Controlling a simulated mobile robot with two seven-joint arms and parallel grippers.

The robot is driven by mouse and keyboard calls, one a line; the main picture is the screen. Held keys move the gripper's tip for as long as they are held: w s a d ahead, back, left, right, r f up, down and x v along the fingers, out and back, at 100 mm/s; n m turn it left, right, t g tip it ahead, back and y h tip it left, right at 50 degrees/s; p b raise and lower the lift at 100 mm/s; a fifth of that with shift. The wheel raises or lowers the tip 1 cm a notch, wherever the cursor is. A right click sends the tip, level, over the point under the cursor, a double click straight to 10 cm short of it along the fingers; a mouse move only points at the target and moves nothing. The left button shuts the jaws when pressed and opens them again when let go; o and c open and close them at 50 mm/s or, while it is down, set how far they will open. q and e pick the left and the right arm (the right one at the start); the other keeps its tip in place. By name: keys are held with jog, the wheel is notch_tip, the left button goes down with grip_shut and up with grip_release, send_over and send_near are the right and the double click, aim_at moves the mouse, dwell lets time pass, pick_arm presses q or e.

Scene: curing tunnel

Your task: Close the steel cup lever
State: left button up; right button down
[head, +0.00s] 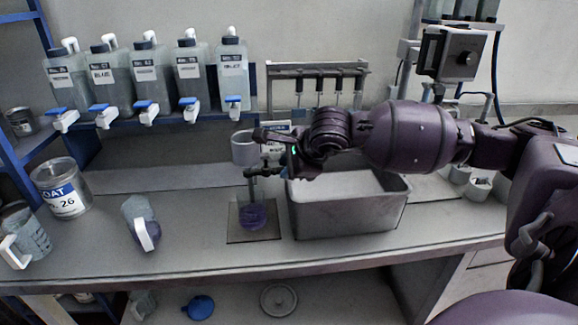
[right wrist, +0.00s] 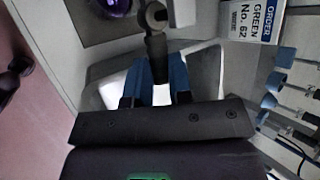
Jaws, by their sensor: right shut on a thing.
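The steel cup (head: 243,148) is a small grey cylinder above the bench, partly hidden by my right gripper. Below it a clear beaker with purple liquid (head: 252,215) stands on a dark square plate (head: 236,234). My right gripper (head: 258,155) reaches in from the right, beside the cup. In the right wrist view its blue fingers (right wrist: 161,82) are shut on a dark rod with a rounded end, seemingly the cup's lever (right wrist: 156,40). The lever's exact angle is hard to tell. My left gripper is not in view.
A steel basin (head: 350,219) sits just right of the beaker, under my arm. Several bottles with taps (head: 146,78) stand on the shelf behind. A labelled can (head: 62,190) and a jug (head: 138,212) are at left. An order card (right wrist: 257,20) stands behind.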

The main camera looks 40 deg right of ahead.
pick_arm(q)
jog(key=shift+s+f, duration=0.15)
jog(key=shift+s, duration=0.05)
pick_arm(e)
jog(key=c, duration=1.4)
grip_release()
jog(key=shift+o, duration=0.5)
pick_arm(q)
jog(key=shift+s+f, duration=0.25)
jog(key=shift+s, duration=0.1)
